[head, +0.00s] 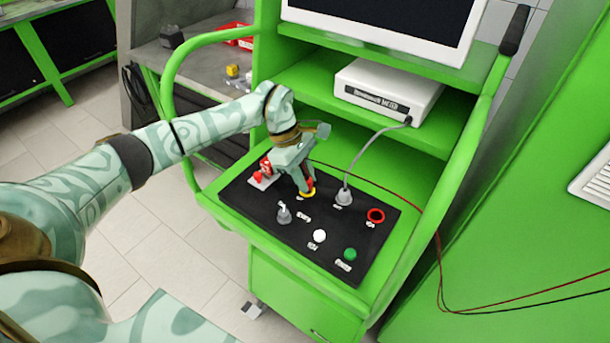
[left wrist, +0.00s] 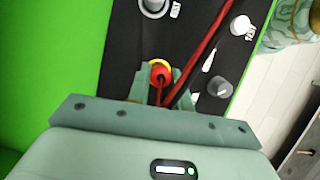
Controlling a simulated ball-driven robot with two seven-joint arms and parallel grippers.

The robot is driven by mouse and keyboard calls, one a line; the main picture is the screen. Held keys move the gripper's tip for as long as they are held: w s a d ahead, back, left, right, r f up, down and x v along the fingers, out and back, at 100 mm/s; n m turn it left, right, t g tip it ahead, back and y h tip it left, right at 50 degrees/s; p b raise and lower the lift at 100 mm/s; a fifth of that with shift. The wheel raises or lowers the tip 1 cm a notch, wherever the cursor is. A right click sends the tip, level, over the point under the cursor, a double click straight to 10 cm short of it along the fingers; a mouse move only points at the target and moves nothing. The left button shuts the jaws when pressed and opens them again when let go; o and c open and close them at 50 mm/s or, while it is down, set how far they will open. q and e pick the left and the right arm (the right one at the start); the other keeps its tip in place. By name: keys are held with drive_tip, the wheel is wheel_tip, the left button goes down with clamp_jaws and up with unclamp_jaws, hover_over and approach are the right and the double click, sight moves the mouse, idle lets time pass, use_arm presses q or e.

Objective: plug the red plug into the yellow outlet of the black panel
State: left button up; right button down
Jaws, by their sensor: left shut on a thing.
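My left gripper (head: 304,190) is over the black panel (head: 237,196), pointing down at the yellow outlet (head: 308,195). It is shut on the red plug (head: 310,183), whose red cable trails off to the right. In the left wrist view, the red plug (left wrist: 160,73) sits between the fingers (left wrist: 157,85), and the yellow outlet (left wrist: 154,65) shows as a ring around its far end. The plug is lined up with the outlet, touching or very near it. I cannot tell how deep it is. My right gripper is not in view.
A grey connector (head: 343,197) with a grey cable stands right of the gripper. A red-ringed outlet (head: 376,215), a white button (head: 319,236), a green button (head: 350,254), a grey knob (head: 284,214) and a red switch (head: 258,177) are on the panel. Green rails flank it.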

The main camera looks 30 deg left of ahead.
use_arm(q)
drive_tip(key=shift+f+b, duration=0.4)
drive_tip(key=shift+f, duration=0.3)
drive_tip(key=o, duration=1.3)
drive_tip(key=shift+r, duration=0.2)
drive_tip(key=shift+r+p, duration=2.7)
drive_tip(key=shift+r, duration=1.2)
drive_tip(key=shift+d+f, duration=0.1)
